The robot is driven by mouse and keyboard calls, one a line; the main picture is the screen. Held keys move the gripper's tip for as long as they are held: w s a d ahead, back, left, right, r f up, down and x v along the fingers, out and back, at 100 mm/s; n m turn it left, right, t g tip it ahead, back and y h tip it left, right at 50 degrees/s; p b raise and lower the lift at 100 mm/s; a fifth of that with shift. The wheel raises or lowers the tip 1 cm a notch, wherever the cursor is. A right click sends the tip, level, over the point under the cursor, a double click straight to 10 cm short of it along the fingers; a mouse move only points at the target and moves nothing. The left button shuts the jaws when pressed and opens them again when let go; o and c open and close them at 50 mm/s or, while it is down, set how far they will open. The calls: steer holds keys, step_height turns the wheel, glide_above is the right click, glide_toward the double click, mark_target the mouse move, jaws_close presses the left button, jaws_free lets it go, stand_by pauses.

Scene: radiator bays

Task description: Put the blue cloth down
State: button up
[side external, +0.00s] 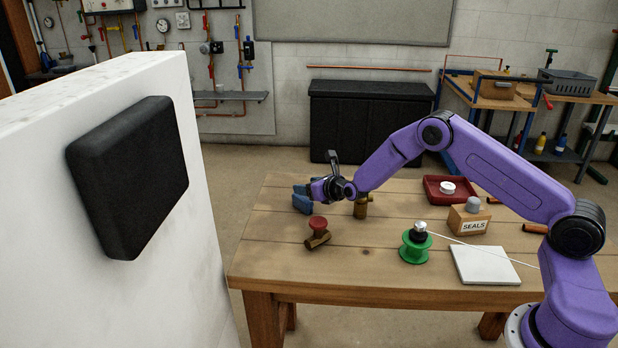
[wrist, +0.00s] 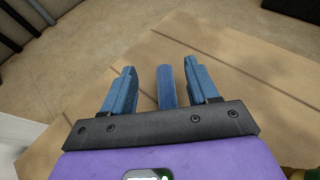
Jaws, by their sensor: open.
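The blue cloth (wrist: 167,88) looks like a narrow upright blue strip between my gripper's two blue fingers in the wrist view. Gaps show on both sides of it, the wider one on the left. In the side view a blue shape (side external: 302,204) is at the far left edge of the wooden table (side external: 275,255), just under the fingertips; cloth and fingers are hard to separate there. My gripper (wrist: 160,67) is open, low over the table edge, and also shows in the side view (side external: 302,190). Whether the cloth rests fully on the table is unclear.
A red-handled valve (side external: 318,232) and a brass fitting (side external: 361,207) stand near the gripper. A green spool (side external: 415,246), a SEALS box (side external: 468,220), a white tile (side external: 484,265) and a red tray (side external: 432,190) are further right. A white wall with a black panel (side external: 130,175) stands left.

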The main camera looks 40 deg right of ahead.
mark_target(309, 201)
steer(key=shift+r, duration=1.55)
steer(key=shift+s+a+r, duration=0.1)
steer(key=shift+a+r, duration=0.05)
steer(key=shift+r, duration=0.2)
steer(key=s+a+r+m+g+h, duration=0.1)
steer(key=s+a+r+m+h, duration=0.1)
steer(key=s+a+r+m, duration=0.35)
steer(key=s+a+r+m+g+h, duration=0.1)
steer(key=s+a+r+m, duration=0.1)
steer(key=s+r+m, duration=0.6)
steer(key=s+a+f+m+g+y, duration=0.1)
steer(key=s+m+g, duration=0.4)
steer(key=s, duration=1.4)
steer(key=s+a+f+m+g+y, duration=0.1)
steer(key=s+m+g, duration=0.4)
steer(key=s, duration=1.4)
steer(key=shift+s+f+g+y, duration=0.3)
steer(key=shift+f+g+y, duration=0.4)
